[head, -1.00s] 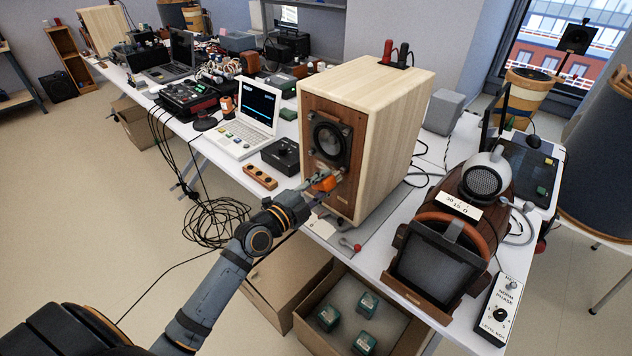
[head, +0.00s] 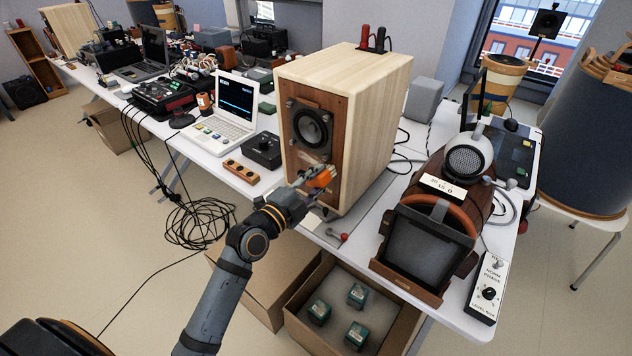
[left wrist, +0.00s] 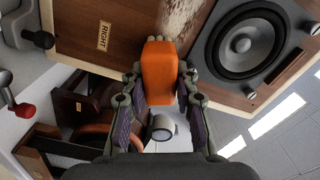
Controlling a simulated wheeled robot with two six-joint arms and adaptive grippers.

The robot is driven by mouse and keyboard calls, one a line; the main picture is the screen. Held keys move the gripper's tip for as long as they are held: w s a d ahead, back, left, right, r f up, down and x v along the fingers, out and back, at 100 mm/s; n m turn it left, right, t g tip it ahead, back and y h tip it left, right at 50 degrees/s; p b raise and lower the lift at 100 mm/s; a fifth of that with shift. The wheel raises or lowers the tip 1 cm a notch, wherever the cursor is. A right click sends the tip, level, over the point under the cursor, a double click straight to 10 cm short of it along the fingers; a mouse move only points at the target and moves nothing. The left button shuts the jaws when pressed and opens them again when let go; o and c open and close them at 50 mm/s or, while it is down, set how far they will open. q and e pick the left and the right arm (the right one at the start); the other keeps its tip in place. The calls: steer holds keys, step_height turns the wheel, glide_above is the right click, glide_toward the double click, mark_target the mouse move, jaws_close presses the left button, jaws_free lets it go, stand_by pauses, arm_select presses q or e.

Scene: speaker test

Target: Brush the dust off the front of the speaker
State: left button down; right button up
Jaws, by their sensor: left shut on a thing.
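The wooden speaker (head: 360,105) stands upright on the table, its dark reddish front facing left toward my arm. A round black driver (head: 311,125) is in the upper half of its front. In the left wrist view a pale dusty patch (left wrist: 186,18) lies on the front beside the driver (left wrist: 245,42). My left gripper (head: 308,181) is at the lower front of the speaker, shut on an orange-handled brush (head: 323,178). The brush (left wrist: 159,70) points at the front, with pale bristles at its tip; whether they touch cannot be told. My right gripper is out of view.
A black knob box (head: 263,151) and an orange block with holes (head: 241,171) sit left of the speaker, near a white laptop (head: 222,125). A wooden framed device (head: 425,250) stands to the right. A red-knobbed lever (head: 343,237) is below the gripper.

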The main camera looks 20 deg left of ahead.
mark_target(297, 153)
arm_select(q)
steer(key=shift+w+a, duration=0.3)
steer(key=shift+a, duration=0.55)
steer(key=shift+w+a, duration=0.3)
steer(key=shift+a, duration=0.55)
steer(key=shift+w+a+f+b, duration=0.1)
steer(key=shift+w+a+b, duration=0.15)
steer(key=shift+a, duration=0.35)
steer(key=shift+w+a+b, duration=0.15)
steer(key=shift+a+b, duration=0.15)
steer(key=shift+a, duration=0.3)
steer(key=shift+w+a, duration=0.1)
steer(key=shift+a, duration=0.45)
steer(key=shift+w+a+b, duration=0.15)
steer(key=shift+a+b, duration=0.1)
steer(key=shift+b, duration=0.1)
steer(key=shift+w+a+f+b, duration=0.1)
steer(key=shift+w+a+b, duration=0.25)
steer(key=shift+a+b, duration=0.35)
steer(key=shift+w+a+r, duration=0.2)
steer(key=shift+a+r, duration=0.05)
steer(key=shift+a, duration=0.4)
